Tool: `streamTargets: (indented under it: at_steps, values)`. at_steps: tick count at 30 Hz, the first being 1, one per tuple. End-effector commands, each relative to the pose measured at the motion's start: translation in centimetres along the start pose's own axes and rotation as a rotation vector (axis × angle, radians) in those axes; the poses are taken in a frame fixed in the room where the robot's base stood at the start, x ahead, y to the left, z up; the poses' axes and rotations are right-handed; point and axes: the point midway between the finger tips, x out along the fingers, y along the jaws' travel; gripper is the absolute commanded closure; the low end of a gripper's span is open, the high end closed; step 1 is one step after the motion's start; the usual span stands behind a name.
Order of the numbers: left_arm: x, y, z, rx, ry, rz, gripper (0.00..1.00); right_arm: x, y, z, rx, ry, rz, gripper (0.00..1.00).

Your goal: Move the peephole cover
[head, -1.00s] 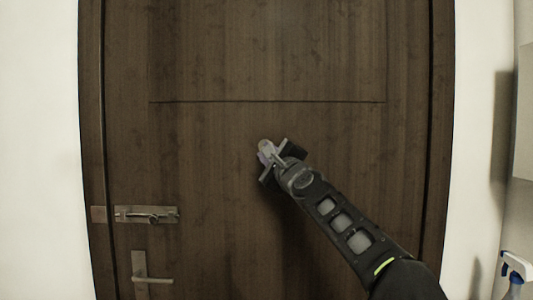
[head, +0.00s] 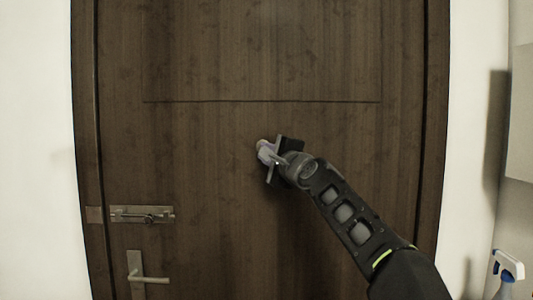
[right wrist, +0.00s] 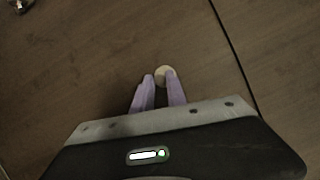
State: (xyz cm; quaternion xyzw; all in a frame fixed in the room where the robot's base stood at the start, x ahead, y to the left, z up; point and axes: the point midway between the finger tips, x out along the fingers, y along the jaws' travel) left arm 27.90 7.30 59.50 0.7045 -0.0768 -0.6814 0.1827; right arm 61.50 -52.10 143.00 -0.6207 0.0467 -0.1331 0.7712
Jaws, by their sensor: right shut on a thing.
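The peephole cover is a small pale round disc on the dark brown wooden door (head: 210,165); part of the peephole cover (head: 262,143) shows just past my fingertips. In the right wrist view the disc of the cover (right wrist: 163,73) shows at the fingertips, partly hidden behind the right finger. My right gripper (head: 264,152) reaches the door from the lower right. Its pale purple fingers (right wrist: 161,84) are close together and shut on the cover. My left gripper is not in view.
A metal slide bolt (head: 142,214) and a lever handle (head: 145,268) are on the lower left of the door. A white and blue spray bottle (head: 508,268) stands at the lower right. The upper door face is clear.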

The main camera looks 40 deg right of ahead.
Motion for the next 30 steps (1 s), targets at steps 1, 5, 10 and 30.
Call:
streamTargets:
  at_steps: [1, 5, 10, 30]
  values:
    - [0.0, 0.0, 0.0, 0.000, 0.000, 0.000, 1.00, 0.0, 0.0, 0.0, -0.001, 0.001, -0.001, 1.00]
    - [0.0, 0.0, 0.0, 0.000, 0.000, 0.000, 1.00, 0.0, 0.0, 0.0, 0.000, 0.001, -0.001, 0.78]
    - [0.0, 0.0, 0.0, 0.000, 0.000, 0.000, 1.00, 0.0, 0.0, 0.0, 0.000, 0.001, -0.001, 0.64]
    - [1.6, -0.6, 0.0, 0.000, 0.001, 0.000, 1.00, -4.3, 0.1, -0.1, 0.000, 0.001, -0.003, 0.61]
